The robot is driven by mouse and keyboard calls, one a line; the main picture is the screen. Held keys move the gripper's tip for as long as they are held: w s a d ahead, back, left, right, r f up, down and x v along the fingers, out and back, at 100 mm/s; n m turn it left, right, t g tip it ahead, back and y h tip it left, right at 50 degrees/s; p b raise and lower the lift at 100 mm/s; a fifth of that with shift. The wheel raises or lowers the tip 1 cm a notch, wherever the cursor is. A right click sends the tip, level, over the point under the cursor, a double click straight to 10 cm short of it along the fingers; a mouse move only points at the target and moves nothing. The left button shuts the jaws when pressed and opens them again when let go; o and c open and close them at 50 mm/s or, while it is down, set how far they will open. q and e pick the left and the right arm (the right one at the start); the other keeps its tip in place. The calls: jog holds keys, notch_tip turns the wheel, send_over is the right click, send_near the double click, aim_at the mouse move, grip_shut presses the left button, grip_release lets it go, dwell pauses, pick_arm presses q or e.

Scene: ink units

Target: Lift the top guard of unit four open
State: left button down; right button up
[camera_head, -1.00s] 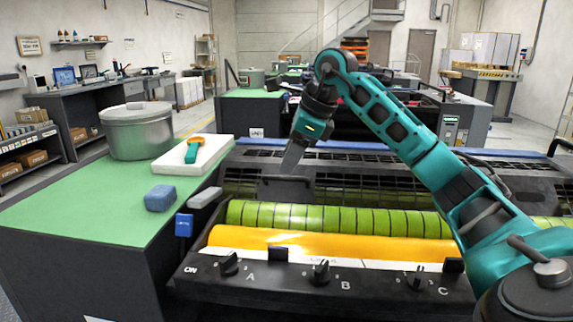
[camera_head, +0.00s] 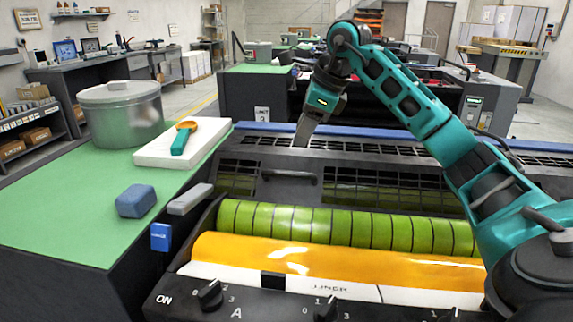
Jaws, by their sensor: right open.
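The top guard (camera_head: 385,178) is a dark, grilled cover lying closed across the ink unit behind the green roller. Its black bar handle (camera_head: 290,175) sits on the guard's front, left of the middle. My right gripper (camera_head: 304,133) is open and empty, fingers pointing down, above and behind the handle in the picture and apart from it. Its fingers show edge-on. No unit number is readable on this near unit. My left gripper is not in view.
The green striped roller (camera_head: 345,227) and orange roller (camera_head: 330,262) lie exposed in front of the guard. A knob panel (camera_head: 255,305) is nearest. On the left green-topped bench stand a metal pot (camera_head: 122,118), white slab (camera_head: 160,152) with a scoop, and blue block (camera_head: 136,201).

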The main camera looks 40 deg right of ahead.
aim_at(283, 172)
jog(key=x, duration=1.1)
jog(key=shift+f+b, duration=0.1)
jog(key=shift+b, duration=0.2)
jog(key=shift+c, duration=0.2)
grip_shut()
